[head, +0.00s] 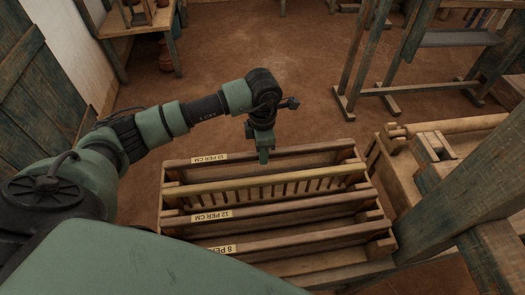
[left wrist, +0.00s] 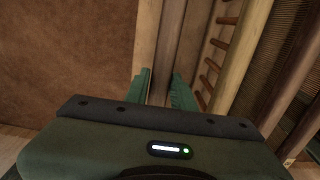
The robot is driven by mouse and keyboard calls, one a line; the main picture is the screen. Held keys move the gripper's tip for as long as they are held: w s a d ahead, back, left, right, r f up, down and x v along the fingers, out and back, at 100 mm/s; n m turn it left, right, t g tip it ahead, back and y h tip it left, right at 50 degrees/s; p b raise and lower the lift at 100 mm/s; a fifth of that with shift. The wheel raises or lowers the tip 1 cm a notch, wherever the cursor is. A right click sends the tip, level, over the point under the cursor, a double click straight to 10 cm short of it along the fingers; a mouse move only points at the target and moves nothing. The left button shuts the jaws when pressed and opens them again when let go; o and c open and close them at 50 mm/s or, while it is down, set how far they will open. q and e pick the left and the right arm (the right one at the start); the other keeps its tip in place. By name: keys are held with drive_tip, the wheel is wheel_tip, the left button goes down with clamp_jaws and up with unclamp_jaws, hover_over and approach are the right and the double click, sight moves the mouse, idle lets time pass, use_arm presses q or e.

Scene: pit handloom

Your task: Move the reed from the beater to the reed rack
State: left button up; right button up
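The reed rack (head: 290,213) is a low wooden frame with long slots, labelled 10, 12 and 8 PER CM, in the middle of the head view. A pale wooden bar (head: 250,184) with short rungs below it lies lengthwise in the rack; I cannot tell whether it is the reed. A finely striped panel (left wrist: 258,60) shows at the right of the left wrist view. My left gripper (head: 264,158) points down over the rack's far rail, its green fingers (left wrist: 162,88) apart with wood below between them. Nothing is clearly held. The right gripper is out of view.
Loom timbers (head: 440,185) and a round pale beam (head: 455,124) stand just right of the rack; I cannot tell which part is the beater. A wooden table (head: 135,22) stands at the back left. The brown floor (head: 255,55) behind the rack is clear.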

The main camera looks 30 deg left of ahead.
use_arm(q)
drive_tip(key=o, duration=0.3)
wheel_tip(320, 180, up, 8)
drive_tip(key=shift+f+b, duration=0.1)
drive_tip(key=shift+b, duration=0.5)
wheel_tip(320, 180, up, 7)
drive_tip(key=p, duration=0.4)
drive_tip(key=shift+s+a, duration=0.1)
idle(0.5)
